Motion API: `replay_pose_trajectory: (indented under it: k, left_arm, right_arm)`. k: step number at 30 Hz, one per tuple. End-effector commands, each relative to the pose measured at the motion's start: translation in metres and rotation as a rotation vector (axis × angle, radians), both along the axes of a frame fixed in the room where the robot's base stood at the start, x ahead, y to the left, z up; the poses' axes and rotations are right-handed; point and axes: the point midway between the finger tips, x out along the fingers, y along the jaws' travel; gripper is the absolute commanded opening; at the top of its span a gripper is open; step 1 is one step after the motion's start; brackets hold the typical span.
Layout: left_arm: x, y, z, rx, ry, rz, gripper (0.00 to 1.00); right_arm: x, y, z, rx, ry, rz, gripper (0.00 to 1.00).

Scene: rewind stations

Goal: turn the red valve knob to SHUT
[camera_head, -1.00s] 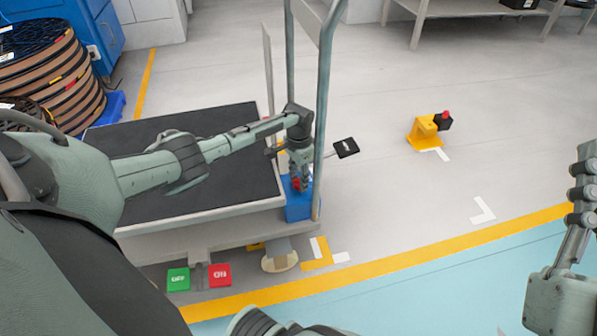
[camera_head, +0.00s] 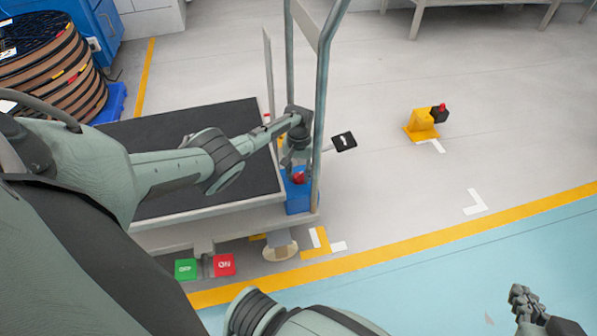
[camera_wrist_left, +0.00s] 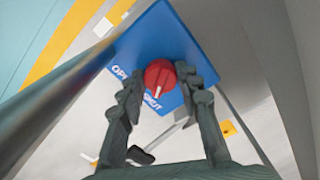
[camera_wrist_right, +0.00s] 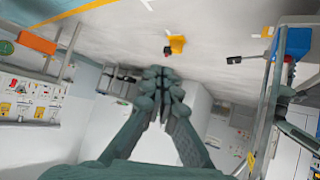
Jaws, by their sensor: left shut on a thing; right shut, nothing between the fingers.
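The red valve knob (camera_head: 298,177) sits on a blue box (camera_head: 299,202) at the cart's right end, by the upright frame. In the left wrist view the round knob (camera_wrist_left: 160,76) is on the blue face with OPEN printed to its left and SHUT below it. A pale mark on the knob points down toward the SHUT lettering. My left gripper (camera_head: 296,160) reaches in over the cart, and its fingers (camera_wrist_left: 163,92) are shut on the knob from both sides. My right gripper (camera_head: 522,302) is shut and empty at the lower right; its fingertips (camera_wrist_right: 163,85) meet in its wrist view.
The cart's grey upright rail (camera_head: 322,110) stands close beside my left gripper. A black tag (camera_head: 344,141) sticks out right of it. Green (camera_head: 186,269) and red (camera_head: 224,264) pedals are below the cart. A yellow stand (camera_head: 421,125) is on open floor to the right.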

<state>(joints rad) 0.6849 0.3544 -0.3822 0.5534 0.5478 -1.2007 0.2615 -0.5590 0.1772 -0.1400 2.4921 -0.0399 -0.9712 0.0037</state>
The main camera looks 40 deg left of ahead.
Motion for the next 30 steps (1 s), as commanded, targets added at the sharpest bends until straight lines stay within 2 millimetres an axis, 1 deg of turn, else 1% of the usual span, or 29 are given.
replay_pose_trajectory:
  k: [6,19,20,21,24,25,30]
  left_arm:
    - [-0.0005,-0.0005,0.0002,-0.001,0.003,0.044,0.04]
    - [0.0001,-0.0005,0.0002,-0.001,0.001,0.051,0.04]
    - [0.0001,-0.0004,0.0002,-0.001,0.001,0.051,0.36]
    - [0.0001,-0.0004,0.0002,-0.001,0.001,0.051,0.41]
    - [0.0002,-0.0002,0.0003,-0.001,0.001,0.05,0.53]
    - [0.0003,-0.0002,0.0003,-0.001,0.0,0.05,0.54]
    - [0.0004,-0.0001,0.0002,0.0,0.0,0.05,0.54]
  right_arm:
    - [-0.0061,-0.0077,-0.0071,-0.018,0.046,-0.014,0.0]
    - [-0.0069,-0.0089,-0.0084,-0.021,0.053,-0.016,0.0]
    - [-0.0068,-0.0089,-0.0083,-0.02,0.053,-0.017,0.0]
    - [-0.0068,-0.0089,-0.0083,-0.02,0.053,-0.017,0.0]
    - [-0.0068,-0.0089,-0.0082,-0.02,0.053,-0.017,0.0]
    - [-0.0067,-0.0089,-0.0083,-0.02,0.053,-0.017,0.0]
    - [-0.0067,-0.0089,-0.0083,-0.02,0.052,-0.016,0.0]
